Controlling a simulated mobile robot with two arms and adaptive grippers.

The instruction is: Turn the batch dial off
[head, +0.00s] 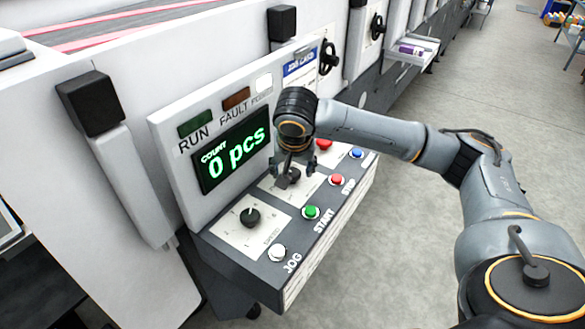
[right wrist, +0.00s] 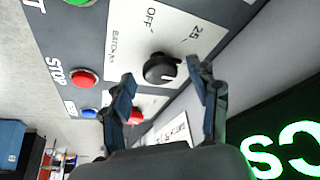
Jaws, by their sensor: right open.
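The batch dial is a round black knob (right wrist: 160,68) on a white plate (right wrist: 135,35) marked OFF and 25 in the right wrist view. Its exact pointer direction is hard to read. In the head view the dial (head: 290,178) is partly hidden under my right gripper (head: 296,168). In the right wrist view my right gripper (right wrist: 160,72) is open, with one finger on each side of the knob and nothing held. I cannot tell whether the fingers touch the knob. My left gripper is not in view.
A second dial (head: 250,217) sits nearer on the panel. White JOG (head: 277,252), green START (head: 311,212), red STOP (head: 337,180) and blue (head: 356,152) buttons line the front. The display (head: 233,150) reads 0 pcs behind the gripper. Grey floor lies open to the right.

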